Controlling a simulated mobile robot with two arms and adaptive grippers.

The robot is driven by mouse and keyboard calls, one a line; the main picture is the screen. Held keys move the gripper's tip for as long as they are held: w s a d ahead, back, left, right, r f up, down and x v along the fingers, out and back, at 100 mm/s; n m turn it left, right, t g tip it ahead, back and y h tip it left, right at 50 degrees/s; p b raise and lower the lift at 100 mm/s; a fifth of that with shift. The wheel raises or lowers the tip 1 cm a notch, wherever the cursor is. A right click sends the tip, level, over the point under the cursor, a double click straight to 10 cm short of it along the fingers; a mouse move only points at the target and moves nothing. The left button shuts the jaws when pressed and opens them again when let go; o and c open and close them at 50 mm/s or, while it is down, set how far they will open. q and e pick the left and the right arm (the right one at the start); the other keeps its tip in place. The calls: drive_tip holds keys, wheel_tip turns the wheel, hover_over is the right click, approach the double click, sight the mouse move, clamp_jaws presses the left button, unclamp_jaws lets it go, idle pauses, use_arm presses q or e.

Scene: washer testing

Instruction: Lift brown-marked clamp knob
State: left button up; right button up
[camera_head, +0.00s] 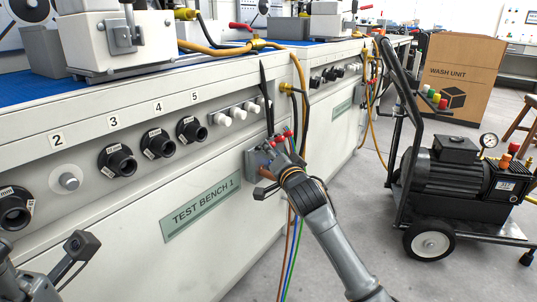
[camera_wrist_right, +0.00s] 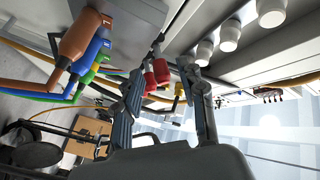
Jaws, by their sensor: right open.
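A grey clamp block (camera_head: 254,160) is fixed to the bench front, with small red knobs (camera_head: 287,134) on it. In the right wrist view, red knobs (camera_wrist_right: 161,71) show between the fingertips of my right gripper (camera_wrist_right: 168,85). That gripper is open and close to them; I cannot tell whether it touches any. A brown connector (camera_wrist_right: 84,32) with a brown hose sits beside blue and green ones at the left there. I cannot tell which red knob bears the brown mark. In the head view my right gripper (camera_head: 278,155) partly covers the block. My left gripper (camera_head: 82,246) is at lower left, its jaws unclear.
The bench front carries black ports (camera_head: 117,161) and white knobs (camera_head: 236,112) left of the block. Brown, blue and green hoses (camera_head: 289,255) hang below. A wheeled pump cart (camera_head: 445,180) and a cardboard box (camera_head: 462,65) stand right, with open floor between bench and cart.

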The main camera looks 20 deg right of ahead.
drive_tip(key=shift+w+b, duration=0.55)
drive_tip(key=shift+w, duration=1.3)
drive_tip(key=shift+c, duration=0.2)
clamp_jaws()
